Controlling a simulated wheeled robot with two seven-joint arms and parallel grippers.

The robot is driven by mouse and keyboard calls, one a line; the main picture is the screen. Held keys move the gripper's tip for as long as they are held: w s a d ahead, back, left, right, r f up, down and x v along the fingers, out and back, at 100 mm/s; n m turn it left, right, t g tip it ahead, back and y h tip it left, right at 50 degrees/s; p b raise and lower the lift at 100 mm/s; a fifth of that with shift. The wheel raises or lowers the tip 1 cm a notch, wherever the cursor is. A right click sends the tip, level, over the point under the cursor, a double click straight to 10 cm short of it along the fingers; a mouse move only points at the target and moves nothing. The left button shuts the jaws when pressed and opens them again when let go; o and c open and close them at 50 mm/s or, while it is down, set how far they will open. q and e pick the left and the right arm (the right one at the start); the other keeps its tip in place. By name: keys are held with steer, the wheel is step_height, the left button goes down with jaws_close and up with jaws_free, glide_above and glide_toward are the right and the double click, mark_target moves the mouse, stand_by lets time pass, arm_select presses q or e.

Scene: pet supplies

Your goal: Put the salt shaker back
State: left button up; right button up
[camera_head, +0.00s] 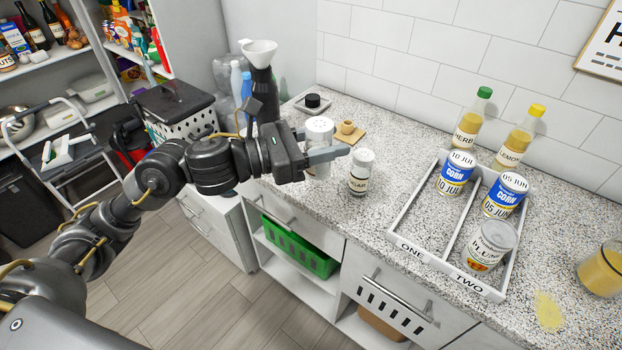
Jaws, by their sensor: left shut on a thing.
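A clear shaker with a white perforated top (319,128) is in the jaws of my left gripper (324,150), which is shut on it near the counter's front edge. A pale finger crosses its front, so any label on it is hidden. I cannot tell whether its base touches the counter. A second shaker (360,172), with a white top and a label ending in "GAR", stands upright on the counter just right of the fingertips. My right gripper is not in view.
A two-lane tray (397,223) marked ONE and TWO holds several cans. Herb (468,127) and lemon (517,138) bottles stand behind it. A glass jar (602,270) is far right.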

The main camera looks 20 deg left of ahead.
arm_select(q)
steer(key=w+a+f+p, duration=0.1)
steer(key=w+f, duration=0.3)
steer(key=w+a+f+p, duration=0.2)
steer(key=w+f, duration=0.2)
steer(key=w+a+f+p, duration=0.2)
steer(key=w+f, duration=0.2)
steer(key=w, duration=0.1)
steer(key=shift+f, duration=0.45)
steer(key=shift+f, duration=0.15)
steer(key=o, duration=1.1)
